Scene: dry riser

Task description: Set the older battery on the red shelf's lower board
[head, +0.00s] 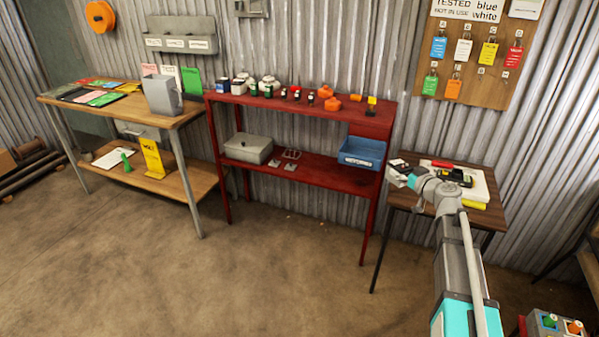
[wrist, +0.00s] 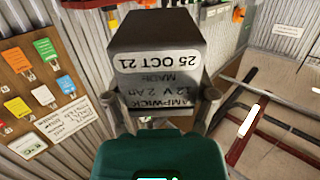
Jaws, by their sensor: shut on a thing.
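My gripper (wrist: 162,100) is shut on a dark grey battery (wrist: 158,45). In the head view my gripper (head: 404,174) is above the left part of the small dark table, to the right of the red shelf; the battery is too small there to make out clearly. The red shelf's lower board (head: 318,176) holds a grey box (head: 248,149) at left, a blue bin (head: 362,152) at right and small items between. No second battery can be clearly identified.
The shelf's top board (head: 340,112) carries several jars and orange items. The small table (head: 488,215) bears a white item with dark and yellow things. A wooden workbench (head: 120,105) stands left. The board's front middle and the floor (head: 270,265) before it look clear.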

